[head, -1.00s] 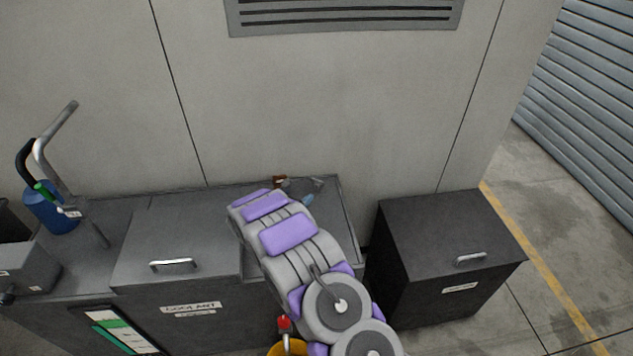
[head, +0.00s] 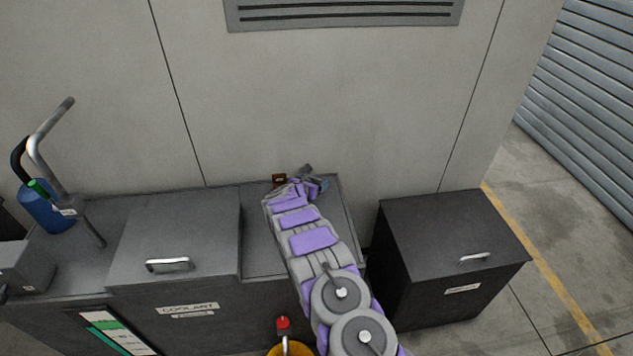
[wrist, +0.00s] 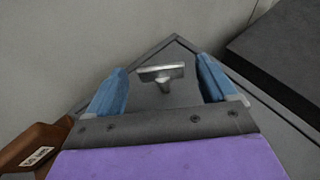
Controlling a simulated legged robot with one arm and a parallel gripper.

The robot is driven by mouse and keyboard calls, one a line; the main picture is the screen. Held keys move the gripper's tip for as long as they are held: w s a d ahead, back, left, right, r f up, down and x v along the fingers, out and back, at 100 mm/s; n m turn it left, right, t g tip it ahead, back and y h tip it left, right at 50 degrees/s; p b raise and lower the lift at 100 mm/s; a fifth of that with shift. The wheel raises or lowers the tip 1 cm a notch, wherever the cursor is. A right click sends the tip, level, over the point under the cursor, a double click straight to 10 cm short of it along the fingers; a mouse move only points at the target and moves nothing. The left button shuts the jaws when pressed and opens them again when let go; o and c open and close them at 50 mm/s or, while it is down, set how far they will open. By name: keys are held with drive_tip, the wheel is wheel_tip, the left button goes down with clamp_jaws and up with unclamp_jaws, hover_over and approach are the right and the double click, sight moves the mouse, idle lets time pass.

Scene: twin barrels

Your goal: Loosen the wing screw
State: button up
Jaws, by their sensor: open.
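The wing screw (wrist: 161,74) is a pale grey, T-shaped piece with a wide flat top and a narrow stem. In the wrist view it shows between the two blue fingers of my gripper (wrist: 162,82). The fingers are spread, with a gap on each side of the screw, and neither is seen touching it. In the head view my gripper (head: 312,184) is over the right end of the dark bench top, close to the wall. There my own arm and gripper cover much of that spot, and I cannot make out the screw clearly.
A brown labelled block (wrist: 35,146) sits close to the left finger; it also shows in the head view (head: 279,179). A lidded coolant box (head: 178,235) is left on the bench (head: 262,258). A separate dark cabinet (head: 450,245) stands right. The wall is close behind.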

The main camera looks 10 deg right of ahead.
drive_tip(key=shift+b+x, duration=0.3)
drive_tip(key=shift+x, duration=0.8)
drive_tip(key=shift+w+d+f, duration=0.1)
drive_tip(key=shift+w, duration=0.2)
drive_tip(key=c, duration=1)
drive_tip(key=shift+r+p, duration=0.25)
drive_tip(key=shift+p, duration=0.1)
